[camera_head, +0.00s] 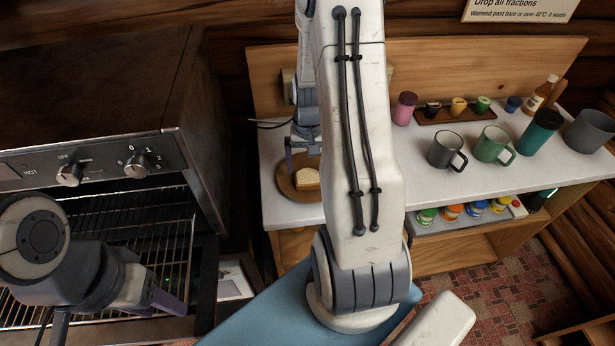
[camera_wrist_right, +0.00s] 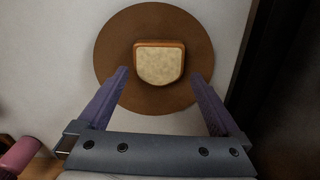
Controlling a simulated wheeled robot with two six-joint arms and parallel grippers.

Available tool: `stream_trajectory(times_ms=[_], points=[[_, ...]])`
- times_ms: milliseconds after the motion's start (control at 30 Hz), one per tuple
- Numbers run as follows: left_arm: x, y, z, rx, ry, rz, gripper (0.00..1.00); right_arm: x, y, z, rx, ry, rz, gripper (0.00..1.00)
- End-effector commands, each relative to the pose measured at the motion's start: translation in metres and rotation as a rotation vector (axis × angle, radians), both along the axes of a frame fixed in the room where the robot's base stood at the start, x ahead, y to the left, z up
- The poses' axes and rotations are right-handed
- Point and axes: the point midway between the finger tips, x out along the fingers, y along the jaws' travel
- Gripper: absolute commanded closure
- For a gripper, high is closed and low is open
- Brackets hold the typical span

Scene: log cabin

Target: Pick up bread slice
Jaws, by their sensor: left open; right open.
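The bread slice (camera_head: 307,179) lies on a round brown wooden board (camera_head: 288,190) at the left end of the white counter. In the right wrist view the bread slice (camera_wrist_right: 160,65) is pale with a brown crust, on the board (camera_wrist_right: 112,45). My right gripper (camera_head: 303,158) is open above the board. In the wrist view its two purple fingers (camera_wrist_right: 159,74) point at the bread, one on each side, with nothing held. My left gripper (camera_head: 165,300) is in front of the oven at lower left, far from the bread; its fingers show only partly.
An oven (camera_head: 90,170) with its racks showing stands at left. Mugs (camera_head: 447,150), a teal cup (camera_head: 541,131) and small jars fill the counter to the right. A pink jar (camera_head: 404,108) stands nearer. My right arm hides the counter's middle.

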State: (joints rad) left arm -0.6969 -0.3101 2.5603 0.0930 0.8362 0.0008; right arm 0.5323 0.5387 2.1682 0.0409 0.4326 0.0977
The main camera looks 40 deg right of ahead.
Motion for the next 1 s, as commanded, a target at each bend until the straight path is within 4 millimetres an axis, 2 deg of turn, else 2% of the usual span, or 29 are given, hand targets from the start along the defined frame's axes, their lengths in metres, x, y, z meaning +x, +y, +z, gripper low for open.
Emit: stream_trajectory(times_ms=[33, 200, 500, 533, 700, 1000], points=[[0.000, 0.000, 0.006, 0.000, 0.000, 0.000, 0.50, -0.001, 0.000, -0.006, 0.004, 0.006, -0.001, 0.00], [0.000, 0.000, 0.010, 0.000, 0.000, 0.001, 0.50, 0.000, -0.001, -0.027, 0.002, 0.002, 0.000, 0.00], [0.000, 0.000, 0.009, 0.000, 0.000, 0.001, 0.50, 0.001, -0.001, -0.034, 0.000, 0.000, 0.001, 0.00], [0.000, 0.000, 0.009, 0.000, 0.000, 0.001, 0.50, 0.001, -0.001, -0.034, 0.000, 0.000, 0.001, 0.04], [0.000, 0.000, 0.009, 0.000, 0.000, 0.001, 0.50, 0.001, -0.001, -0.033, 0.000, 0.000, 0.001, 0.66], [0.000, 0.000, 0.009, 0.000, 0.000, 0.001, 0.50, 0.001, -0.001, -0.032, -0.001, -0.001, 0.000, 0.66]])
